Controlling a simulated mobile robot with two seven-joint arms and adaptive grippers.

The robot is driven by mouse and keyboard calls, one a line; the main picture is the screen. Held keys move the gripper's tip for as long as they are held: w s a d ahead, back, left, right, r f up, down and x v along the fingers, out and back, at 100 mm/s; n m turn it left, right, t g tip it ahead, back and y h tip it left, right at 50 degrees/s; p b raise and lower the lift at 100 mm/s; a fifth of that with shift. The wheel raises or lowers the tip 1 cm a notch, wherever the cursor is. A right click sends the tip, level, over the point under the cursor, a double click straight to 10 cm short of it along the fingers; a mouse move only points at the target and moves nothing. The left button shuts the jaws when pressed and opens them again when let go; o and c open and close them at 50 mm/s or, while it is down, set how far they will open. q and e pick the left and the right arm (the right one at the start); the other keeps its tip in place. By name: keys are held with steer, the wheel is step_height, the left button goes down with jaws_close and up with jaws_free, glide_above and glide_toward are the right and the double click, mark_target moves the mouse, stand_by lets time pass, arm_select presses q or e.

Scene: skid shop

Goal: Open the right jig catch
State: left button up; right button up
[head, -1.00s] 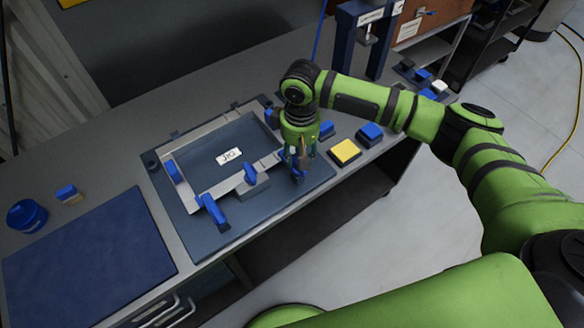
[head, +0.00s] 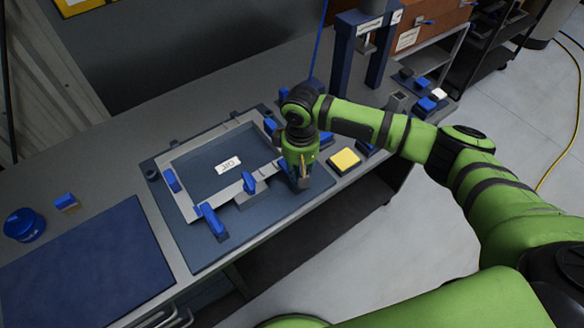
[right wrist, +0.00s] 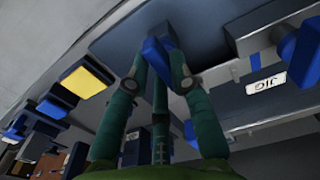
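The jig (head: 222,248) is a dark plate with a grey frame and a "JIG" label (head: 228,166) on the bench. Blue catches stand at its front-left corner (head: 213,222) and front middle (head: 249,184). My right gripper (head: 303,184) points down at the jig's right front and hides the right jig catch in the head view. In the right wrist view, the blue handle of the right jig catch (right wrist: 157,57) sits between my fingertips, which close in on both sides of it. My left gripper is not in view.
A yellow-topped block (head: 344,161) lies close to the right of my gripper. A blue press frame (head: 345,55) stands behind. A blue mat (head: 85,265) and a round blue container (head: 25,224) are at the left. The bench's front edge is near the jig.

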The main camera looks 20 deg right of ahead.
steer(key=shift+s+a, duration=0.1)
steer(key=shift+a, duration=0.15)
